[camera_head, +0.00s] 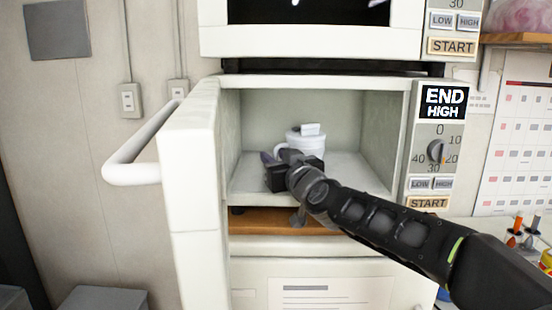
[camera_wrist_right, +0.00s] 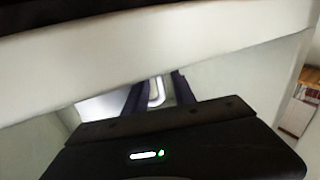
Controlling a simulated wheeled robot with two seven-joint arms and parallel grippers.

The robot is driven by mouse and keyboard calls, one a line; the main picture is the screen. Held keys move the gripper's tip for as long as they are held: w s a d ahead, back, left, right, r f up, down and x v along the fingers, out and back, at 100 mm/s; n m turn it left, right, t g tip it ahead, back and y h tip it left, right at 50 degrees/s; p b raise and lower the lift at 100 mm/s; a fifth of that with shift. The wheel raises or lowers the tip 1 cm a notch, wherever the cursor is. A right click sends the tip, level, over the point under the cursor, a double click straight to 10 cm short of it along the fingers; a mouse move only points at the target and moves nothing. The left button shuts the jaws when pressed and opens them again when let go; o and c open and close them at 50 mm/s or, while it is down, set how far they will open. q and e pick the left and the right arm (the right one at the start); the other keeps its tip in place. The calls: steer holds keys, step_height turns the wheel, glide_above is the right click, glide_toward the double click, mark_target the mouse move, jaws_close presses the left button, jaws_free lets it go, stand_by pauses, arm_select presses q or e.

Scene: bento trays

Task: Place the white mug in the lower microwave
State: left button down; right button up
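The white mug (camera_head: 308,142) is inside the lower microwave (camera_head: 228,84), near the middle of its cavity. A small white piece shows at its top, and its base is hidden behind my right gripper. My right gripper (camera_head: 280,157) reaches into the cavity just in front of the mug, on its handle side. In the right wrist view, my right gripper's two dark fingers (camera_wrist_right: 158,97) stand apart, with the mug's white handle (camera_wrist_right: 156,92) showing between them. No firm grip on it shows. My left gripper is not in view.
The microwave door (camera_head: 190,160) stands open on the left, its handle (camera_head: 140,155) sticking out. An upper microwave (camera_head: 310,42) sits above. The control panel (camera_head: 432,150) is right of the opening. The cavity floor beside the mug looks clear.

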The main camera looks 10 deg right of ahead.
steer(key=shift+r, duration=0.2)
steer(key=shift+s, duration=0.2)
steer(key=s+d, duration=0.1)
steer(key=s, duration=1)
steer(key=shift+s+d, duration=0.25)
steer(key=shift+d, duration=0.1)
